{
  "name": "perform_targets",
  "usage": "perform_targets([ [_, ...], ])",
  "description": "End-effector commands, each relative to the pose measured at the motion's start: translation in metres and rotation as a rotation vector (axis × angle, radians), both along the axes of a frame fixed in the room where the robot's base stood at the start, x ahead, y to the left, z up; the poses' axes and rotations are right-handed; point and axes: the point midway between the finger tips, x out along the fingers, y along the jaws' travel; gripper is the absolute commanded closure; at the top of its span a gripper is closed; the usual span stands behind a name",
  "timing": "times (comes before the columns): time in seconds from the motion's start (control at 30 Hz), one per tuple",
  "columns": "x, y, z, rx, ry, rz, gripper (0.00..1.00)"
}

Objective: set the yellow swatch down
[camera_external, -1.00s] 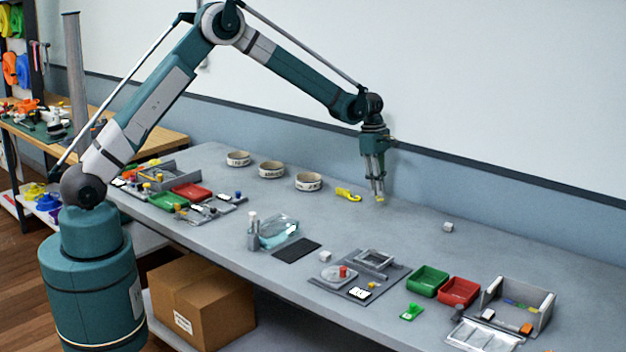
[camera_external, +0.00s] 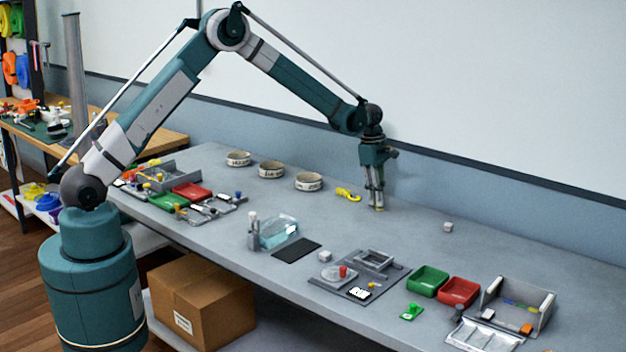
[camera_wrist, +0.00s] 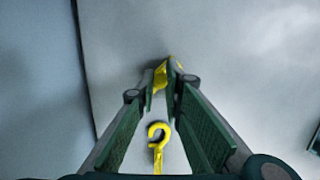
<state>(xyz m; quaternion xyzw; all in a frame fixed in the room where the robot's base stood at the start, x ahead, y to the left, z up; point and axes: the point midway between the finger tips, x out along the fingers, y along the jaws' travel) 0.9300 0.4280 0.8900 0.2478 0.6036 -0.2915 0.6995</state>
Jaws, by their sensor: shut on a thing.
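My gripper (camera_external: 376,205) points down over the back of the grey table. In the wrist view its fingertips (camera_wrist: 166,78) are closed on the yellow swatch (camera_wrist: 161,76), which is partly hidden by the fingers. In the external view the swatch is only a small yellowish spot at the tips, very low over the table. I cannot tell whether it touches the tabletop.
A yellow hook (camera_external: 348,195) lies left of my gripper and also shows in the wrist view (camera_wrist: 157,146). A pale cube (camera_external: 447,227) sits to the right. Three round dishes (camera_external: 271,169) stand to the left.

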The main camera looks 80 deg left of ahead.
Motion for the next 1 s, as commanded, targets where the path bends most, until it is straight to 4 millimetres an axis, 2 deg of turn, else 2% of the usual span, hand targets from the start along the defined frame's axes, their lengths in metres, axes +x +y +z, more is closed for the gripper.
perform_targets([
  [0.03,0.000,0.000,-0.002,0.000,0.000,0.000,1.00],
  [0.07,0.000,0.000,-0.001,0.000,0.000,0.000,0.85],
  [0.17,0.000,0.000,-0.001,0.000,0.000,0.000,0.75],
  [0.67,0.000,0.000,0.004,0.000,0.000,0.000,0.75],
  [0.87,-0.002,0.002,0.023,0.000,0.000,0.000,0.75],
  [1.0,-0.004,0.004,0.043,0.000,0.000,0.000,0.75],
])
